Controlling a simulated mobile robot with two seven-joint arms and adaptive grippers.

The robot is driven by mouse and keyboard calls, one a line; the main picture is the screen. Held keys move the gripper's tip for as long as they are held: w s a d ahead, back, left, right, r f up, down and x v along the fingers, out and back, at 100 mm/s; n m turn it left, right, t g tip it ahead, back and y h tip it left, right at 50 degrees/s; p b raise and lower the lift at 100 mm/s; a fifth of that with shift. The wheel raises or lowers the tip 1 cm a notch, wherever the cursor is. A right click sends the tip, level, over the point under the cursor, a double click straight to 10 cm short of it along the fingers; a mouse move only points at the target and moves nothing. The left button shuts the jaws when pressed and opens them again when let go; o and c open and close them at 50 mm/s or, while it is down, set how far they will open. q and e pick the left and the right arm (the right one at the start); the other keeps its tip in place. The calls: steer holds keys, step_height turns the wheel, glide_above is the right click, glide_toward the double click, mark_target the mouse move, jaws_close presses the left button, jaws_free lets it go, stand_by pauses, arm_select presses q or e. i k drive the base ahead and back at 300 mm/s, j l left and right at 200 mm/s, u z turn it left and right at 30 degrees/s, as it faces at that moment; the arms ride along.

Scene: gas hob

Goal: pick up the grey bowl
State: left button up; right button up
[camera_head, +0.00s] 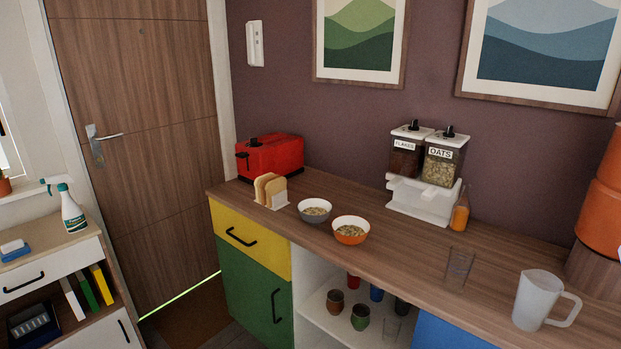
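The grey bowl (314,211) stands upright on the wooden counter, white inside and grey outside, with what looks like cereal in it. An orange bowl (350,230) with similar contents stands close by, to its right and nearer the front edge. Neither of my grippers shows in the head view.
Left of the grey bowl are a toast rack (271,191) with bread and a red toaster (270,155). Behind right stand the flakes and oats dispensers (422,200) and an orange bottle (460,213). A glass (458,267) and a jug (541,300) are farther right on the counter (400,262).

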mark_target(313, 212)
steer(key=j+z, duration=0.1)
steer(key=z, duration=0.7)
steer(key=i+j+z, duration=0.1)
steer(key=j+z, duration=0.7)
steer(key=i+j, duration=0.05)
steer(key=j, duration=0.05)
